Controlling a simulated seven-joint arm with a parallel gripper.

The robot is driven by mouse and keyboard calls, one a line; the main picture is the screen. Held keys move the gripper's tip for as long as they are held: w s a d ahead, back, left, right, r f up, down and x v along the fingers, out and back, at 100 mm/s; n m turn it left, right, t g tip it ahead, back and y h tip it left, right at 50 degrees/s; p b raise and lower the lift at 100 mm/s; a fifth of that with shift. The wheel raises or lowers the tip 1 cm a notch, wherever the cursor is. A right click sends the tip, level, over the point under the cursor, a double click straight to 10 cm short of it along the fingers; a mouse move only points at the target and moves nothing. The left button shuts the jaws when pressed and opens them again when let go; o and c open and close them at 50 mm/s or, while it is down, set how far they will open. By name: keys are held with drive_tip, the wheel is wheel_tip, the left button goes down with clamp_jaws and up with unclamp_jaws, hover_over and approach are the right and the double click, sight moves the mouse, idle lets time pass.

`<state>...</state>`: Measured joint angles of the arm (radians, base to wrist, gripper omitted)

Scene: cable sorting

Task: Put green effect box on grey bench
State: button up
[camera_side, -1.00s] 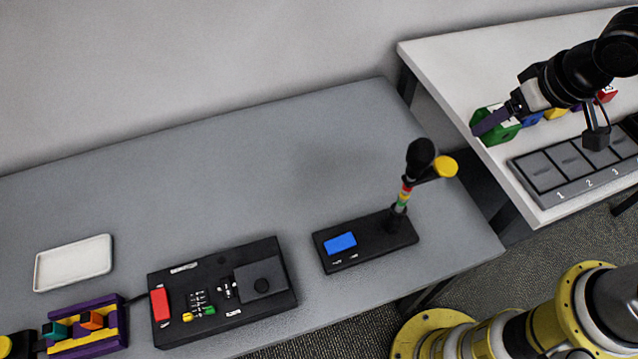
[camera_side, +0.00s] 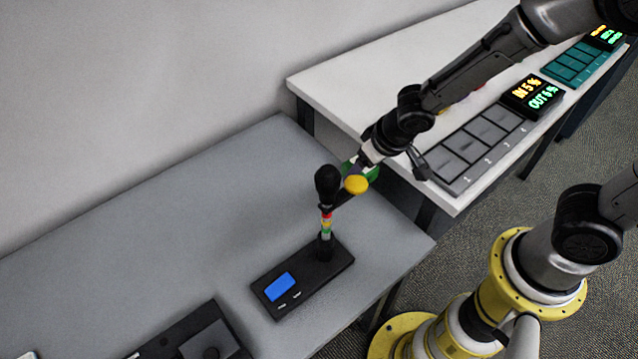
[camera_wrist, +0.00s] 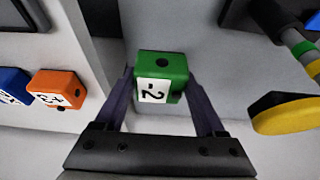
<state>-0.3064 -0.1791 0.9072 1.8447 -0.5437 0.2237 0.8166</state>
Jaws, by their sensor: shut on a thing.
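The green effect box (camera_wrist: 165,66), with a white label reading "-2", is between the two purple fingers of my gripper (camera_wrist: 160,84) in the wrist view. My gripper is shut on it. In the side view the green box (camera_side: 373,173) is mostly hidden by my gripper (camera_side: 354,172) and a yellow disc. It is held up near the right end of the grey bench (camera_side: 150,235), by the white bench's edge. How high it hangs is hard to tell.
A black device (camera_side: 303,278) with a blue screen and an upright striped pole (camera_side: 326,222) with a yellow disc (camera_side: 356,184) stands close to my gripper. The white bench (camera_side: 335,88) holds numbered slots (camera_side: 470,150). Orange (camera_wrist: 55,88) and blue (camera_wrist: 14,86) boxes lie there. The grey bench's back is clear.

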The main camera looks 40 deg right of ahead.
sight(347, 161)
drive_tip(key=w, duration=0.1)
drive_tip(key=w+f, duration=0.1)
drive_tip(key=w, duration=0.1)
drive_tip(key=w+a+f, duration=0.1)
drive_tip(key=shift+w+a+f, duration=0.1)
drive_tip(key=shift+w+f, duration=0.15)
drive_tip(key=shift+w, duration=0.1)
drive_tip(key=w+f, duration=0.2)
drive_tip(key=w+a+f, duration=0.1)
drive_tip(key=w+f, duration=0.1)
drive_tip(key=shift+f, duration=0.35)
drive_tip(key=shift+s+x, duration=0.15)
drive_tip(key=shift+x, duration=0.45)
drive_tip(key=shift+s+x, duration=0.15)
drive_tip(key=shift+x, duration=0.5)
drive_tip(key=shift+f, duration=0.65)
drive_tip(key=shift+f, duration=0.1)
drive_tip(key=o, duration=1.5)
drive_tip(key=v, duration=1.2)
